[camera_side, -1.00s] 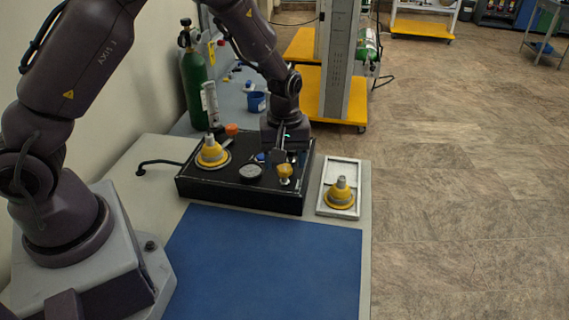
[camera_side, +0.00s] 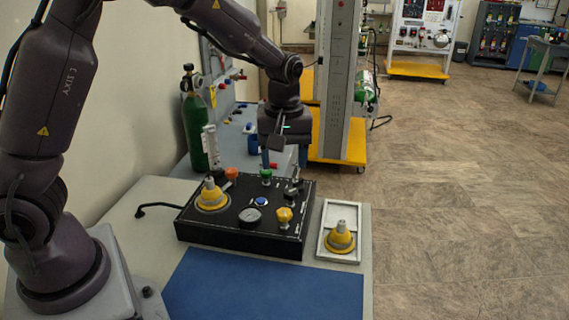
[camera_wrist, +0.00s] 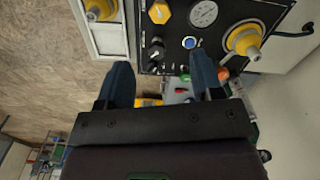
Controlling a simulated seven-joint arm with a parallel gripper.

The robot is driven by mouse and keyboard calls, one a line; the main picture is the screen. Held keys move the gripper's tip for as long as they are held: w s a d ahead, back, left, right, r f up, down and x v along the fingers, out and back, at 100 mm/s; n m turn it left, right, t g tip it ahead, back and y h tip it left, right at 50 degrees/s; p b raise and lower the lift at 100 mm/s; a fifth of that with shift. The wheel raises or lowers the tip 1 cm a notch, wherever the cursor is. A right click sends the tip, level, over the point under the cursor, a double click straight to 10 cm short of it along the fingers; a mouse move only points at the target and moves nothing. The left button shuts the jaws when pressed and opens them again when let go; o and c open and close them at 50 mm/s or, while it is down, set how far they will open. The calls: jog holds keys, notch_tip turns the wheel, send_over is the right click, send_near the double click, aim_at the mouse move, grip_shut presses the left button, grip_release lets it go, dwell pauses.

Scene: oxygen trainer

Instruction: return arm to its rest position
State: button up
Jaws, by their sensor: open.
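My gripper (camera_side: 272,158) hangs above the back edge of the black control panel (camera_side: 240,239) in the side view, clear of it and holding nothing. In the wrist view its two dark fingers (camera_wrist: 160,80) stand apart with an empty gap between them. The panel also shows in the wrist view (camera_wrist: 172,50), with a gauge (camera_wrist: 203,13), a yellow knob (camera_wrist: 159,12) and a blue button (camera_wrist: 189,43). One yellow cone-shaped piece (camera_side: 212,196) stands on the panel's left side.
A green gas cylinder (camera_side: 194,120) stands by the wall behind the panel. A tall grey column on a yellow base (camera_side: 340,145) stands behind my gripper. A blue mat (camera_side: 262,288) lies clear in front of the panel. The floor to the right is open.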

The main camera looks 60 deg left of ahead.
jog(key=s+d+r+m+t, duration=0.1)
jog(key=s+r+m+t, duration=0.1)
jog(key=s+r+m, duration=0.4)
jog(key=s+d+r+m+t, duration=0.1)
jog(key=s+r+m+t, duration=0.2)
jog(key=s, duration=1.1)
notch_tip(320, 180, up, 4)
jog(key=m, duration=0.3)
jog(key=shift+s+d+r+t, duration=0.15)
jog(key=shift+s+r+t, duration=0.05)
jog(key=shift+r+t, duration=0.1)
